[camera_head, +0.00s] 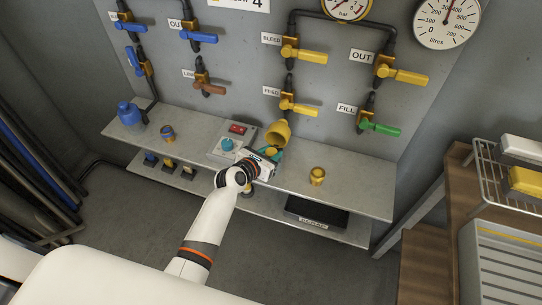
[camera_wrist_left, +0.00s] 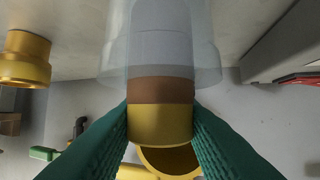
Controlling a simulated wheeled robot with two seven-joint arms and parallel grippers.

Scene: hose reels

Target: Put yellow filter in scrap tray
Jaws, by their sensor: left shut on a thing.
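My left gripper (camera_head: 266,158) is over the middle of the upper shelf. In the left wrist view its green fingers (camera_wrist_left: 160,125) are shut on the yellow end of the filter (camera_wrist_left: 160,122). The filter has a brown band, and its paler part shows through a clear bowl (camera_wrist_left: 117,45) around it. I cannot tell whether the filter touches the bowl. A yellow cup-shaped housing (camera_head: 278,133) hangs just behind the gripper, its opening also visible in the wrist view (camera_wrist_left: 168,158). My right gripper is not in view.
A brass collar (camera_head: 317,176) stands on the upper shelf (camera_head: 355,190) right of the gripper. A control box (camera_head: 238,134) with a red switch stands left of it. Valves with coloured handles line the wall above. A blue bottle (camera_head: 129,113) stands at the shelf's left end.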

